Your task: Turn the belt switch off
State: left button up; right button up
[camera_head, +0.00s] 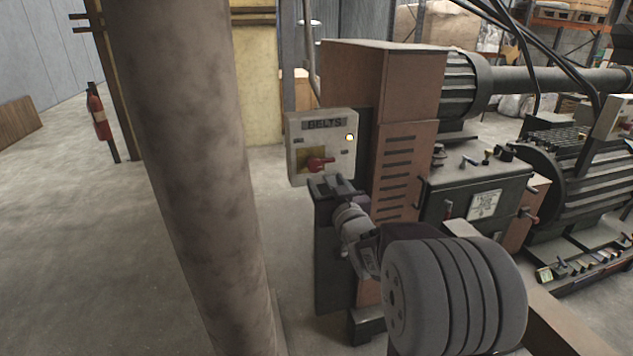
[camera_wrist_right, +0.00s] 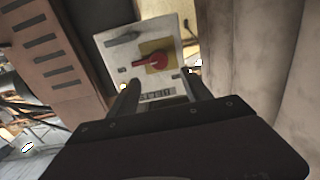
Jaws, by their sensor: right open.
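The belt switch box (camera_head: 297,153), pale with a "BELTS" label, is mounted upright beside the brown machine housing. Its red rotary handle (camera_head: 319,164) sits on a yellow plate and lies roughly level, pointing right. A yellow lamp (camera_head: 350,137) is lit on the box. My right gripper (camera_head: 337,183) is open and empty just below and in front of the handle, and hides the box's lower edge in the head view. In the right wrist view, the box appears upside down, with the red handle (camera_wrist_right: 150,62) beyond and between my open fingers (camera_wrist_right: 165,90), apart from them. My left gripper is not in view.
A thick column (camera_head: 185,150) stands close to the left of the box. The brown machine housing (camera_head: 400,170) is directly right. Open floor (camera_head: 70,250) lies left of the column.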

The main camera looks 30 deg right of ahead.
aim_at(316, 167)
jog(key=x, duration=0.9)
jog(key=shift+f, duration=0.1)
grip_shut()
